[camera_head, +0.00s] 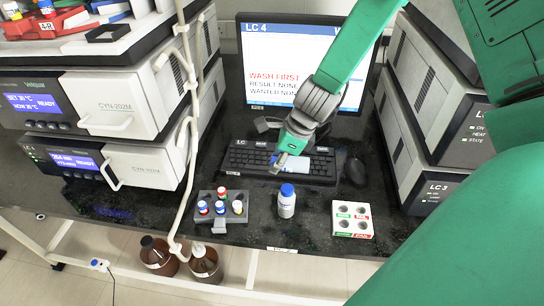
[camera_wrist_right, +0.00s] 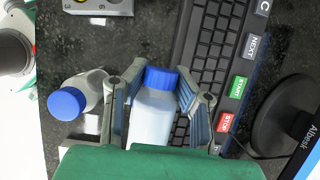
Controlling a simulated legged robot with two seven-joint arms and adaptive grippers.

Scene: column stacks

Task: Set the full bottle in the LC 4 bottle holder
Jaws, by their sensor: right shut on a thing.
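My right gripper (camera_head: 285,160) is shut on a pale bottle with a blue cap, held above the front of the keyboard. The held bottle (camera_wrist_right: 152,118) lies between both fingers (camera_wrist_right: 153,105) in the wrist view. In the head view it is mostly hidden by the gripper. A second blue-capped white bottle (camera_head: 287,204) stands upright on the black bench just in front of the gripper; it also shows left of the fingers in the wrist view (camera_wrist_right: 82,96). I cannot tell the fill of either bottle. The monitor (camera_head: 274,92) reads LC 4. I cannot clearly identify the LC 4 bottle holder. My left gripper is out of view.
A grey rack (camera_head: 208,221) with several capped vials stands left of the standing bottle. A white block with holes (camera_head: 352,229) stands to its right. Instrument stacks (camera_head: 115,155) flank the bench. A keyboard (camera_head: 250,168) and mouse (camera_head: 355,172) lie behind. Brown bottles (camera_head: 206,265) stand below the front edge.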

